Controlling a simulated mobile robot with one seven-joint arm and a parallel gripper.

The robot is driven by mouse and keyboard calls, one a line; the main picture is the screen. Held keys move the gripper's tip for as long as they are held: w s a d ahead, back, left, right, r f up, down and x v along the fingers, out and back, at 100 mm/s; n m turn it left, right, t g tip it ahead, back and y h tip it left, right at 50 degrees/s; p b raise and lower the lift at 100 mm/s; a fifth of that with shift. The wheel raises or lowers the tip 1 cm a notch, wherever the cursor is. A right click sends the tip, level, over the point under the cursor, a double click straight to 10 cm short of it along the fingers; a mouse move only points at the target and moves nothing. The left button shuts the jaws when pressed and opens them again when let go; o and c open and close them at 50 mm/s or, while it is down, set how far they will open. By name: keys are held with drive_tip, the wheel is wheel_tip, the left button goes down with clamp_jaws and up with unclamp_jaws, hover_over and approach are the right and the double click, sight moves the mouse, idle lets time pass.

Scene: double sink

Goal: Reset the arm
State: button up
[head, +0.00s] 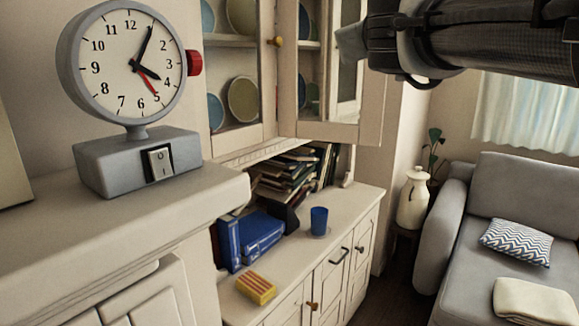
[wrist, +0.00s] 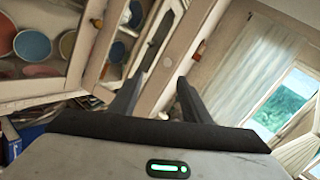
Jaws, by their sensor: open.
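My arm reaches in from the upper right of the head view, high above the sideboard and sofa. The tip of my gripper (head: 352,42) is partly seen there, in front of the open cabinet door. In the wrist view my gripper (wrist: 156,98) shows two dark fingers spread apart with nothing between them. Beyond the fingers the wrist view shows the cabinet door (wrist: 172,50), tilted in the picture. My gripper touches nothing that I can see.
A clock (head: 125,62) on a grey switch base (head: 135,160) stands on the near counter (head: 120,235). A blue cup (head: 319,220), blue box (head: 262,236) and yellow-red box (head: 256,288) are on the sideboard (head: 352,205). A white vase (head: 413,200) and sofa (head: 505,185) are right.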

drive_tip(key=s+a+f+n+g+y, duration=0.2)
drive_tip(key=s+a+f+n+y, duration=0.15)
drive_tip(key=f+n, duration=0.55)
drive_tip(key=s+a+f+n+g+y, duration=0.3)
drive_tip(key=s+a+f+n, duration=0.3)
drive_tip(key=n, duration=0.5)
drive_tip(key=s+d+f+n+g+h, duration=0.2)
drive_tip(key=s+d+f+n+g, duration=0.2)
drive_tip(key=s+f+n, duration=0.6)
drive_tip(key=s+d+f+n+g+h, duration=0.1)
drive_tip(key=s+d+f+n+g, duration=0.45)
drive_tip(key=f, duration=0.85)
wheel_tip(320, 180, up, 13)
drive_tip(key=s+m+t+p, duration=0.1)
drive_tip(key=p, duration=1.2)
drive_tip(key=shift+s+a+f+m, duration=0.15)
drive_tip(key=shift+s+a+m, duration=0.1)
drive_tip(key=shift+a+m, duration=0.1)
drive_tip(key=shift+h, duration=0.25)
